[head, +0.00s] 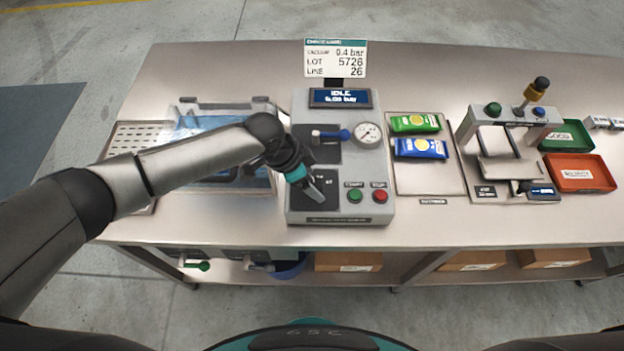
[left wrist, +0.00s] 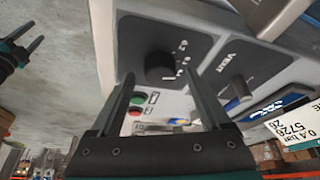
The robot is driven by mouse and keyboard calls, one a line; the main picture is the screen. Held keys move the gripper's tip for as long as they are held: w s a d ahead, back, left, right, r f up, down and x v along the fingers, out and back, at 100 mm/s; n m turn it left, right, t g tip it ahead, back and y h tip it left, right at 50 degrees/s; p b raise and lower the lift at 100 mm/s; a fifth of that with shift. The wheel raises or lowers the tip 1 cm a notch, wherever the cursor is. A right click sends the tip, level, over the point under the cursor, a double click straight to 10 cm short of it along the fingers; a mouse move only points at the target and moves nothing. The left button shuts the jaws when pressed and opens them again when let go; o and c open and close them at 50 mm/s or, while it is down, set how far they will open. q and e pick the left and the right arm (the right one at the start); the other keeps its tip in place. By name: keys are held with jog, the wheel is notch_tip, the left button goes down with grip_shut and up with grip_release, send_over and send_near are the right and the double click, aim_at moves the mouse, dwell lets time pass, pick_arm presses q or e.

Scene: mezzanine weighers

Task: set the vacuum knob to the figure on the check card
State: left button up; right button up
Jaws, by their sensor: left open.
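The check card (head: 336,59) stands above the machine and reads vacuum 0.4 bar, lot 5726, line 26. The machine's display (head: 340,97) reads IDLE and what looks like 0.03 bar. My left gripper (head: 314,190) is open over the lower dark panel of the machine, hiding the knob in the head view. In the left wrist view the black vacuum knob (left wrist: 160,68) shows between and beyond the fingertips (left wrist: 157,80), with scale marks beside it. I cannot tell its setting. What looks like my right gripper (left wrist: 20,50) is at the left edge there.
Two packs (head: 416,123) lie on a mat. A clear-lidded chamber (head: 215,130) is under my left arm.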

pick_arm(q)
jog(key=shift+f, duration=0.15)
grip_shut()
dwell(0.7)
